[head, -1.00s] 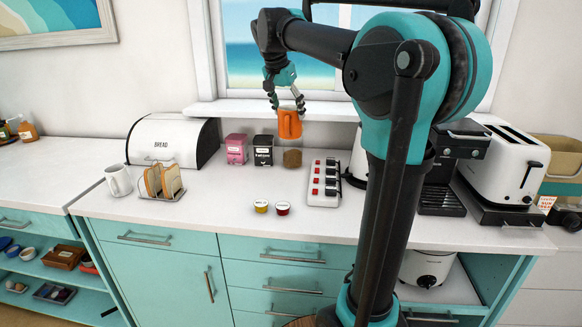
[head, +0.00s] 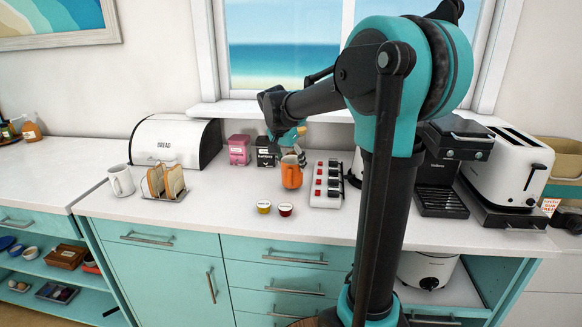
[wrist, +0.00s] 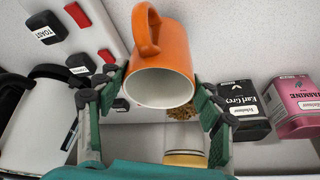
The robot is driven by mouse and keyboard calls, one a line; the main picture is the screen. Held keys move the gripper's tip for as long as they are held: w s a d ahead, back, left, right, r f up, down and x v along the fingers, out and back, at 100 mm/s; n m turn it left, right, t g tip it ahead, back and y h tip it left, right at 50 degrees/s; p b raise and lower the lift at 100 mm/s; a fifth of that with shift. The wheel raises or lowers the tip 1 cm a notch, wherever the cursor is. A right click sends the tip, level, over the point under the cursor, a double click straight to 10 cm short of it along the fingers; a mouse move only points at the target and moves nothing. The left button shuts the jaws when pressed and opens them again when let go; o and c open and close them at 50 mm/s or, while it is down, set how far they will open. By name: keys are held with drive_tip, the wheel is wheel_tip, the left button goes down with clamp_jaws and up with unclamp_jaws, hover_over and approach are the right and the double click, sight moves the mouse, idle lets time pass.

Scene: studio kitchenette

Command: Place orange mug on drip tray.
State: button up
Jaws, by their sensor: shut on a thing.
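The orange mug (head: 291,177) is low over the counter, in front of the tea packets; I cannot tell whether it touches the counter. My gripper (head: 288,152) is shut on it from behind. In the wrist view the mug (wrist: 160,65) sits between the two fingers of my gripper (wrist: 155,90), with its handle pointing away and its open mouth facing the camera. The drip tray (head: 441,204) appears to be the black slatted base of the dark coffee machine (head: 452,155), right of my arm column. It looks empty.
A white switch panel (head: 326,184) lies just right of the mug. Two small pods (head: 263,206) are in front. A pink tea packet (head: 239,150) and a black one (head: 264,155) stand behind. A jar (wrist: 185,140) is near the mug. The toaster (head: 506,165) stands right of the machine.

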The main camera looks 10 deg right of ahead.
drive_tip(key=shift+f, duration=0.8)
drive_tip(key=shift+f, duration=0.1)
drive_tip(key=o, duration=1.9)
